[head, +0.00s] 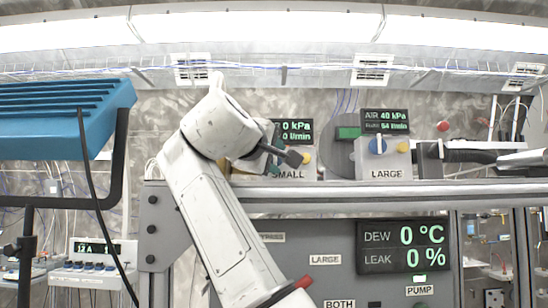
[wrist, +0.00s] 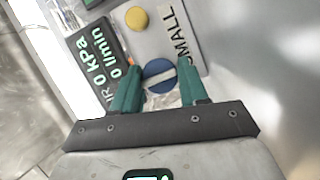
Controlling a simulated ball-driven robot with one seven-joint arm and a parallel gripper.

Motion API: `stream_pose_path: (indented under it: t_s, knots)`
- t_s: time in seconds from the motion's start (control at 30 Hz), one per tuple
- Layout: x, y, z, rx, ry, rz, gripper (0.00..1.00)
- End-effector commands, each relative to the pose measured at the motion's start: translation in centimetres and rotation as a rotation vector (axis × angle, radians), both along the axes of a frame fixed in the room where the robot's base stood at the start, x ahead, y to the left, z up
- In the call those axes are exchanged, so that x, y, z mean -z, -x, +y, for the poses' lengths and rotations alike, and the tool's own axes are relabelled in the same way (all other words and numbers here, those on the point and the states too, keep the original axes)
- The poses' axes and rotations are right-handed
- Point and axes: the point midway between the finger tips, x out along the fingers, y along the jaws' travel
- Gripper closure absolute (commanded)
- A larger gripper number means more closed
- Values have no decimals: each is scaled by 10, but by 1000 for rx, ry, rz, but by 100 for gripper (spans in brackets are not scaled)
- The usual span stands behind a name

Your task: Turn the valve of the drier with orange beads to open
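My gripper (wrist: 158,75) is open, its two teal fingers on either side of a round blue knob with a white bar (wrist: 158,77) in the wrist view. I cannot tell whether the fingers touch the knob. The knob is on a pale panel marked SMALL (wrist: 183,38). In the head view my gripper (head: 284,157) is in front of the SMALL panel (head: 306,173) and hides its knob. Another blue knob (head: 377,146) with an upright white bar is on the LARGE panel (head: 387,172). I cannot make out any orange beads or drier.
The SMALL display (wrist: 101,60) reads 0 kPa and 0 l/min; the LARGE display (head: 386,121) reads 40 kPa. A yellow button (wrist: 137,17) is near the SMALL knob. A grey rail (head: 400,193) runs below the panels. A blue slatted unit (head: 60,120) stands at left.

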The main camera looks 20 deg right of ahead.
Motion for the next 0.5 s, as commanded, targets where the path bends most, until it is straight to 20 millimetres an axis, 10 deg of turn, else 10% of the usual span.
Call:
stream_pose_path:
  t_s: [0.5]
  knots:
    - [-3,1,-1,0,1,-7,33]
